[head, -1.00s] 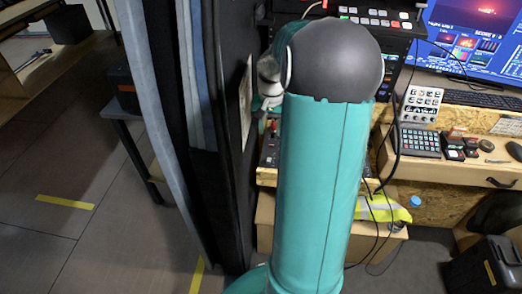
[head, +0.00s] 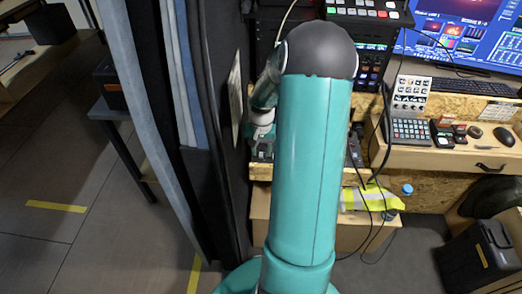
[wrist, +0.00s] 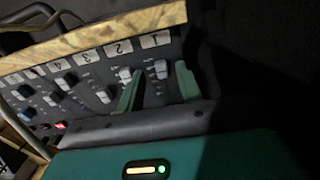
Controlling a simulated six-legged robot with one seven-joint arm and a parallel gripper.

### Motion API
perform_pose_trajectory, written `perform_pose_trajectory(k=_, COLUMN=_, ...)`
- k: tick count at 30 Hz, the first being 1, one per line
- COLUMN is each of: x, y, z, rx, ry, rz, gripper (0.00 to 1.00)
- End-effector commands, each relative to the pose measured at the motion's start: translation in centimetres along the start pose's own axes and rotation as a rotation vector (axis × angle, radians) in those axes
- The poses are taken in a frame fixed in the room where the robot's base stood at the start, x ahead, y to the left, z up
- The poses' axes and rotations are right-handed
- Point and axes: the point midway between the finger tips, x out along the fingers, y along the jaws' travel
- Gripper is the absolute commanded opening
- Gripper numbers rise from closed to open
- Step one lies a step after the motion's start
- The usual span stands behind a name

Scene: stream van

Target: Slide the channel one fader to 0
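The mixer panel (wrist: 75,85) fills the left half of the wrist view, with numbered white labels along its wooden edge. The channel one fader (wrist: 161,69) is a small white cap below the label 1. My gripper (wrist: 159,72) is open, its two teal fingers apart on either side of this cap in the picture. Whether they touch it or sit above it, I cannot tell. A second white cap (wrist: 125,73) is just left of the left finger. In the head view my gripper (head: 262,152) is low over the panel, and my arm hides most of the panel.
A dark curtain (head: 212,190) hangs close to the left of my arm. A desk (head: 460,157) with a keypad (head: 409,132) and monitor (head: 460,35) stands to the right. Loose cables and a yellow vest (head: 370,197) lie below. Floor is open at the left.

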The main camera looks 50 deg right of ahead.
Motion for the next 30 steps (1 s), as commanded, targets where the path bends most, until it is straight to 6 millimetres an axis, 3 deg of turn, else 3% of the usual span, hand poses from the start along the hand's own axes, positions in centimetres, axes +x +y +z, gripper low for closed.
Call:
perform_pose_trajectory(k=11, x=0.9, y=-0.2, z=-0.1, rx=0.000, ry=0.001, rz=-0.001, gripper=0.35)
perform_pose_trajectory(k=17, x=0.8, y=-0.2, z=-0.1, rx=0.000, ry=0.001, rz=-0.001, gripper=0.00)
perform_pose_trajectory(k=24, x=0.9, y=-0.2, z=-0.4, rx=0.000, ry=0.001, rz=-0.001, gripper=0.00)
perform_pose_trajectory(k=30, x=0.9, y=-0.3, z=-2.9, rx=0.001, ry=0.002, rz=-0.001, gripper=0.00)
